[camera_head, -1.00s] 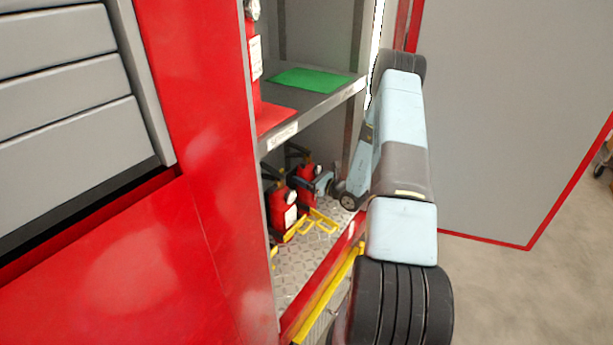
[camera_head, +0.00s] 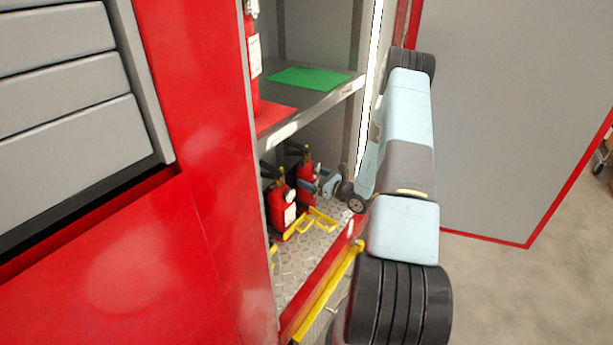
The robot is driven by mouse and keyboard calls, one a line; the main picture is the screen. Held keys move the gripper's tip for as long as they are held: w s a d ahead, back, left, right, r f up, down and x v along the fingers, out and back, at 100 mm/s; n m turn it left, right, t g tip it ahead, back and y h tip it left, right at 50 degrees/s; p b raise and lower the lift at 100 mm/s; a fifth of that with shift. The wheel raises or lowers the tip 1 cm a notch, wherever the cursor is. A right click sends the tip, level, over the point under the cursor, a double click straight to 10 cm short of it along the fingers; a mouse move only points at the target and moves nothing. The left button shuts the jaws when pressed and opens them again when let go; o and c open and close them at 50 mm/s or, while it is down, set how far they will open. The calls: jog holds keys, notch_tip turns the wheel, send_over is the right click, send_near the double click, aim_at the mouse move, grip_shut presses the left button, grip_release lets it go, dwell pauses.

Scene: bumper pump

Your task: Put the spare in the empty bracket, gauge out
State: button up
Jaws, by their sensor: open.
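Two small red extinguishers with black tops, pale labels and gauges stand on the lower floor of the locker. One is the nearer extinguisher (camera_head: 281,210) and one the farther extinguisher (camera_head: 306,174). Yellow bracket parts (camera_head: 322,219) lie at their feet; I cannot tell which bracket is empty. A taller red cylinder (camera_head: 252,75) stands on the upper shelf, cut by the locker's edge. I cannot tell which one is the spare. My gripper (camera_head: 318,188) is open, low in the locker, just right of the farther extinguisher. Its fingertips are small and partly hidden; contact is unclear.
The upper shelf (camera_head: 325,98) holds a bare green mat (camera_head: 310,77) and a red mat (camera_head: 272,117). A yellow-edged sill (camera_head: 328,294) runs along the locker's front. A grey door (camera_head: 515,110) stands open at the right. The diamond-plate floor (camera_head: 300,262) in front is clear.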

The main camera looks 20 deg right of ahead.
jog(key=v, duration=1)
jog(key=shift+s, duration=0.15)
jog(key=shift+s+d+f, duration=0.1)
jog(key=shift+d, duration=0.05)
